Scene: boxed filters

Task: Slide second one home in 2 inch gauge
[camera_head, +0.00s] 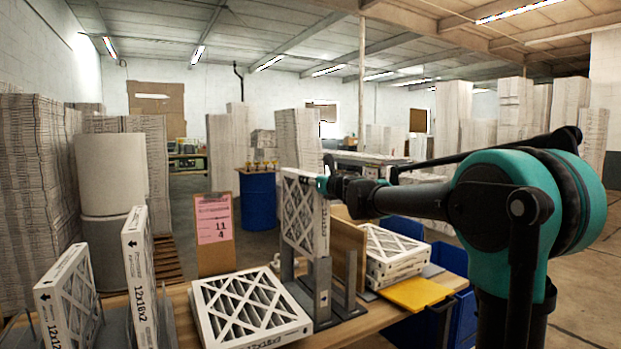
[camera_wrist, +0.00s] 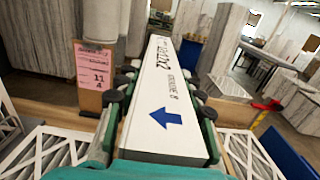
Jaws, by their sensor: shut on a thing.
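My gripper (camera_head: 326,186) is shut on a white-framed pleated filter (camera_head: 305,217), gripping it at its upper right edge in the head view. In the wrist view my gripper's fingers (camera_wrist: 163,95) press both sides of this filter (camera_wrist: 160,115), whose edge shows a blue arrow and printed size. The filter stands upright over the grey metal gauge (camera_head: 322,292) on the table. Its lower end meets the gauge's upright plates; I cannot tell how deep it sits between them.
A filter (camera_head: 248,307) lies flat left of the gauge. Two filters (camera_head: 138,275) (camera_head: 68,297) stand upright farther left. A stack of filters (camera_head: 392,247) and a yellow sheet (camera_head: 416,292) lie to the right. A pink card (camera_head: 213,219) on cardboard stands behind; a wooden board (camera_head: 348,250) stands beside the gauge.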

